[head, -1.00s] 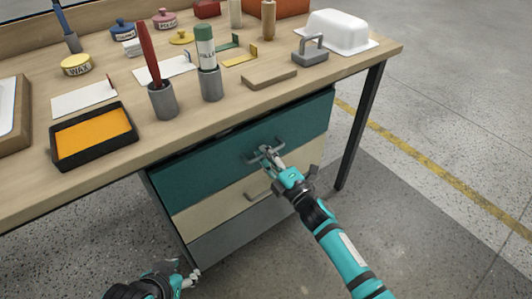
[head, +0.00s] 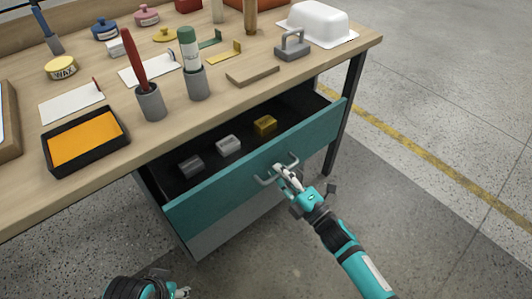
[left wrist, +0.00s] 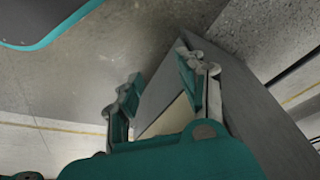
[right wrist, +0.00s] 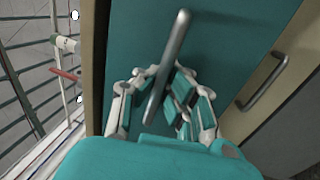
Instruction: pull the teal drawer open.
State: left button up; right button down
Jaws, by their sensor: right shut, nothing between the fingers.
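The teal drawer (head: 225,190) under the workbench stands open, its front well out from the bench and its dark inside showing. Its grey bar handle (head: 265,181) is on the front. My right gripper (head: 284,170) is at the handle, its fingers shut with nothing held between them. In the right wrist view the handle (right wrist: 171,62) crosses over the fingers (right wrist: 155,75); I cannot tell whether they touch it. My left gripper (head: 183,291) is low at the bottom of the head view, away from the drawer. In the left wrist view its fingers (left wrist: 158,80) are apart and empty.
Inside the drawer lie a dark grey block (head: 191,166), a light grey block (head: 228,145) and a yellow block (head: 265,125). The crowded workbench top (head: 215,112) overhangs it. A dark table leg (head: 345,110) stands to the right. The floor in front is clear.

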pick_arm(q)
notch_tip(320, 180, down, 11)
jog(key=p, duration=0.2)
jog(key=shift+w+d+g+p, duration=0.15)
jog(key=shift+g+p, duration=0.15)
jog(key=shift+p, duration=0.05)
pick_arm(e)
jog(key=r+v, duration=0.3)
jog(key=v, duration=1.2)
jog(key=shift+s+d, duration=0.45)
jog(key=shift+s, duration=0.05)
pick_arm(q)
jog(key=shift+f, duration=0.1)
pick_arm(e)
jog(key=shift+f, duration=0.1)
jog(key=c, duration=2)
grip_release()
jog(key=o, duration=0.6)
pick_arm(q)
jog(key=shift+w, duration=0.1)
pick_arm(e)
jog(key=v, duration=1.2)
jog(key=shift+w, duration=0.1)
